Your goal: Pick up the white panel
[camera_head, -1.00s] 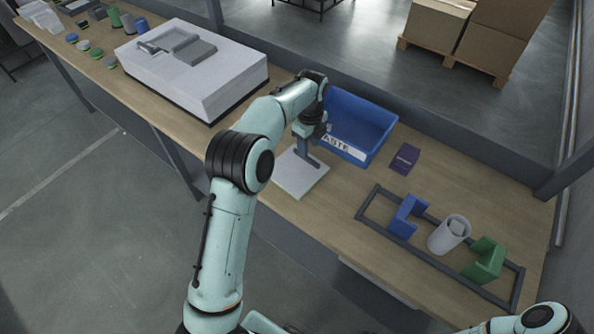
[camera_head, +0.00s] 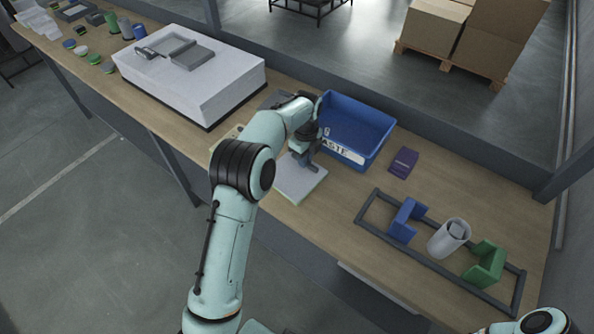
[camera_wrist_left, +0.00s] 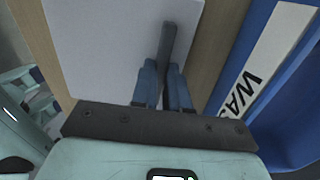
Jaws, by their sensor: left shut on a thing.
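The white panel (camera_head: 297,182) lies flat at the front edge of the wooden bench, in front of the blue bin. A thin greenish edge shows under it. My left gripper (camera_head: 308,167) points down over the panel. In the left wrist view the white panel (camera_wrist_left: 105,45) fills the upper middle. There the fingers of my left gripper (camera_wrist_left: 165,80) are shut on a dark grey bar (camera_wrist_left: 168,45) that stands out over the panel like a handle. Where the bar meets the panel is not clear. My right gripper is out of view; only part of that arm shows at lower right.
The blue bin (camera_head: 375,125), its label partly reading "ASTE", stands close behind the panel. A purple packet (camera_head: 403,162) lies right of it. A dark frame (camera_head: 368,208) holds a blue block, a white cup and a green block. A large white box (camera_head: 190,85) stands left.

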